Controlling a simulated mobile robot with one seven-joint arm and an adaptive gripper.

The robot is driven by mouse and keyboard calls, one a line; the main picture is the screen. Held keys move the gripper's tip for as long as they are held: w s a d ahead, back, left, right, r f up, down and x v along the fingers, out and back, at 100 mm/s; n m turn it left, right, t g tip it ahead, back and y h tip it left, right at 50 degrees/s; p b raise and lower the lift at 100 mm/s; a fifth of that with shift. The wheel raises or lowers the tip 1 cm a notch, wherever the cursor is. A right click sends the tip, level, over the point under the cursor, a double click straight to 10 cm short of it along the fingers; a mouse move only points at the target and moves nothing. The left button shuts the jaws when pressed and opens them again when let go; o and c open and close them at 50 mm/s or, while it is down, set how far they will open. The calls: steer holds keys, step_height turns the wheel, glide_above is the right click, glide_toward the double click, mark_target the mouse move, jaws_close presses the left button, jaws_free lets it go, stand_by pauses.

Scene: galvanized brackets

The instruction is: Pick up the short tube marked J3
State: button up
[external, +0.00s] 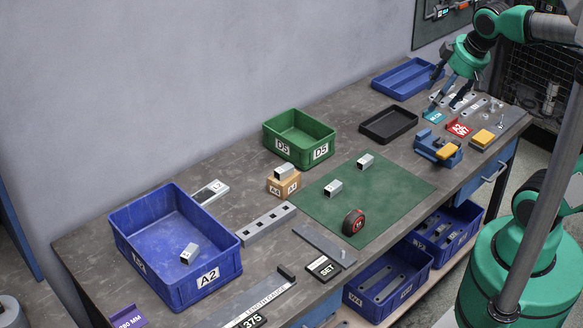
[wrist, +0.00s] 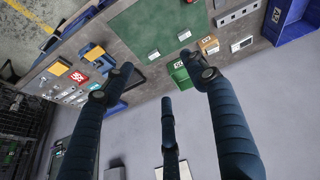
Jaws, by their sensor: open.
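Several short square metal tubes are in the external view, and I cannot read a J3 mark on any. One tube (external: 333,188) lies on the green mat (external: 400,190), and another tube (external: 365,161) lies near the mat's back edge. A third tube (external: 284,170) rests on the wooden block (external: 283,186) marked A4. One more tube (external: 188,253) lies inside the blue bin (external: 208,280) marked A2. My gripper (external: 452,92) is open and empty above the far right end of the bench, well away from the tubes. Its spread fingers also show in the wrist view (wrist: 163,85).
A green bin (external: 297,152) marked D5, a black tray (external: 388,138) and a blue tray (external: 404,92) stand along the back. A blue vise (external: 425,148) stands right of the mat. A tape measure (external: 354,222) lies on the mat's front. A slotted bar (external: 266,223) lies left.

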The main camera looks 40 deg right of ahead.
steer(key=w+d+f+n+g+p, duration=0.15)
steer(key=w+f+n, duration=0.25)
steer(key=w, duration=0.6)
steer(key=w+d+f+n+g, duration=0.1)
steer(key=w+d+f+n, duration=0.25)
steer(key=w, duration=0.55)
steer(key=w+d+f+n+g, duration=0.1)
steer(key=w+f+n, duration=0.3)
steer(key=f, duration=0.6)
steer(key=w+d+f+n+g+p, duration=0.1)
steer(key=w+d+f+n, duration=0.2)
steer(key=w+f, duration=0.5)
step_height(320, 180, down, 2)
steer(key=shift+d+f+n, duration=0.1)
steer(key=shift+d+n, duration=0.05)
steer(key=shift+n, duration=0.6)
glide_above(363, 158)
steer(key=shift+w+d+f+b, duration=0.1)
steer(key=shift+f+b, duration=0.3)
steer(key=shift+f, duration=3.85)
